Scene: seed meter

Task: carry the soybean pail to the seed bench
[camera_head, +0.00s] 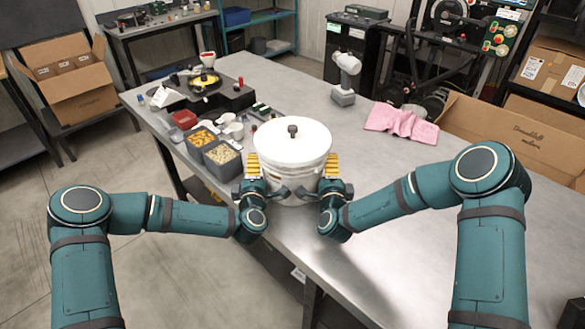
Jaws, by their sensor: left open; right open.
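A white pail (290,155) with a lid and a dark knob stands upright, on or just above the grey metal bench (400,240); its base is partly hidden by my arms. My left gripper (254,172) is at the pail's left side, and my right gripper (330,172) is at its right side. Both are open, with yellow finger pads close to the pail's wall. I cannot tell whether the pads touch it. No label that reads soybean shows on the pail.
Grey bins of yellow and pale seeds (222,156) stand just left of the pail. A red bowl (184,119) and dark seed-meter parts (204,85) lie behind them. The bench's right front is clear.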

